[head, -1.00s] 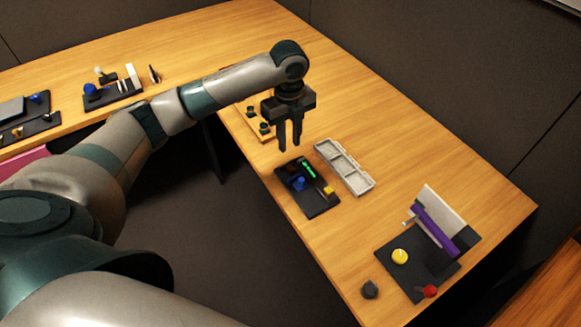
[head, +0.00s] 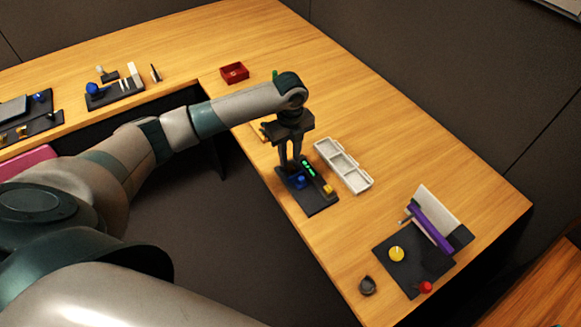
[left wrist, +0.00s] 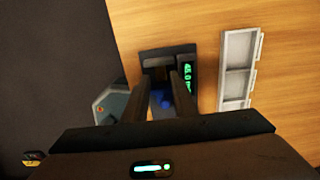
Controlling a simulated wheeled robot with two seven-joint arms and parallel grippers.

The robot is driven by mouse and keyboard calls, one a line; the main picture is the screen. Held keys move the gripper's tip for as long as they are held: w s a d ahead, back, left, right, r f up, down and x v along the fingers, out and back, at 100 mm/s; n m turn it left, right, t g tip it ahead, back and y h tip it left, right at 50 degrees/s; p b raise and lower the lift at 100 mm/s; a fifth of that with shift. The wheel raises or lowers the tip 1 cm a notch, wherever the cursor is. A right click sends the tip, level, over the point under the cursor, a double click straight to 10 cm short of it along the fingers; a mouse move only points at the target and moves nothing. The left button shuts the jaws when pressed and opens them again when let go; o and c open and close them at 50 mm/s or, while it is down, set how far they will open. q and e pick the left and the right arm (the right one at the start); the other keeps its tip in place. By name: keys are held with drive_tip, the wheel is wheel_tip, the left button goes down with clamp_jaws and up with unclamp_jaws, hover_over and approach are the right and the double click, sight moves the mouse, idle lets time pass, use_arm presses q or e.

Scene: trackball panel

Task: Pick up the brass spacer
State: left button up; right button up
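My left gripper (head: 290,164) points down over the far end of the small black trackball panel (head: 318,203). Its fingers are apart, and I see nothing gripped between them. The panel carries a blue ball (head: 299,181), a green lit display (head: 308,168) and a small yellow piece (head: 328,190) near its right edge. I cannot tell whether the yellow piece is the brass spacer. In the left wrist view the open fingers (left wrist: 159,76) frame the panel (left wrist: 168,52), with the blue ball (left wrist: 162,100) partly hidden between them. My right gripper is not in view.
A pale tray with compartments (head: 343,165) lies just right of the panel. A red box (head: 234,72) stands farther back. Nearer are a black board with a yellow knob (head: 396,254), a purple bar (head: 430,229) and a dark round knob (head: 367,286).

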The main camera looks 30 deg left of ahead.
sight(290, 167)
use_arm(q)
drive_tip(key=shift+f+p, duration=0.65)
drive_tip(key=shift+f, duration=1.3)
clamp_jaws()
